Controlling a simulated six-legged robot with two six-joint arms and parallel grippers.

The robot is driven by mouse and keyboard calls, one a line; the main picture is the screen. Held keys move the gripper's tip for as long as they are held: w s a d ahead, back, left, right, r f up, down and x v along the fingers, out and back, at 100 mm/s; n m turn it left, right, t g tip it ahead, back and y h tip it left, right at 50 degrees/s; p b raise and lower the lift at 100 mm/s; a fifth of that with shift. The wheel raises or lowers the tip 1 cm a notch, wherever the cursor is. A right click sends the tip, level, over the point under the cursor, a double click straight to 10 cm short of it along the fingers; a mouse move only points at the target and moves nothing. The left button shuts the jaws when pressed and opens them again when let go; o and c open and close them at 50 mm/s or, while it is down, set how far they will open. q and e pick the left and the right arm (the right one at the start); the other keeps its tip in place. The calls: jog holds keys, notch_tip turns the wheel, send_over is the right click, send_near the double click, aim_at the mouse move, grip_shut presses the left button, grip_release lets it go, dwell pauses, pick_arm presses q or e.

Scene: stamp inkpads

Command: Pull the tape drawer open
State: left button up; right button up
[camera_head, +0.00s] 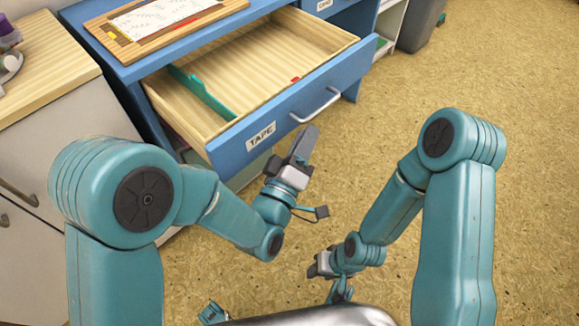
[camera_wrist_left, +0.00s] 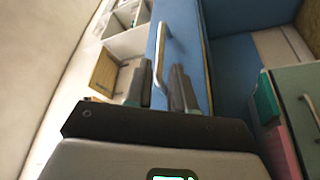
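The tape drawer (camera_head: 240,140) has a blue front with a white "TAPE" label (camera_head: 261,136) and a pale wooden inside; it stands well out from the blue desk. Its silver bar handle (camera_head: 316,105) also shows in the left wrist view (camera_wrist_left: 159,62). My left gripper (camera_head: 308,136) is just in front of the drawer front, by the handle. In the left wrist view its two dark fingers (camera_wrist_left: 162,80) are apart, with the handle's near end in line with the gap; I cannot tell if they touch it. My right gripper (camera_head: 318,268) is low, away from the drawer, its fingers unclear.
A teal item (camera_head: 200,92) and a small red item (camera_head: 296,79) lie in the drawer. A wooden board with paper (camera_head: 160,18) rests on the desk top. A wood-topped cabinet (camera_head: 40,65) stands left, a grey bin (camera_head: 420,22) back right. The right floor is clear.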

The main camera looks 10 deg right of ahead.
pick_arm(q)
jog(key=p+v, duration=0.3)
jog(key=v, duration=0.5)
jog(key=shift+s+a+p, duration=0.25)
jog(key=shift+s+p, duration=0.05)
jog(key=shift+p, duration=0.1)
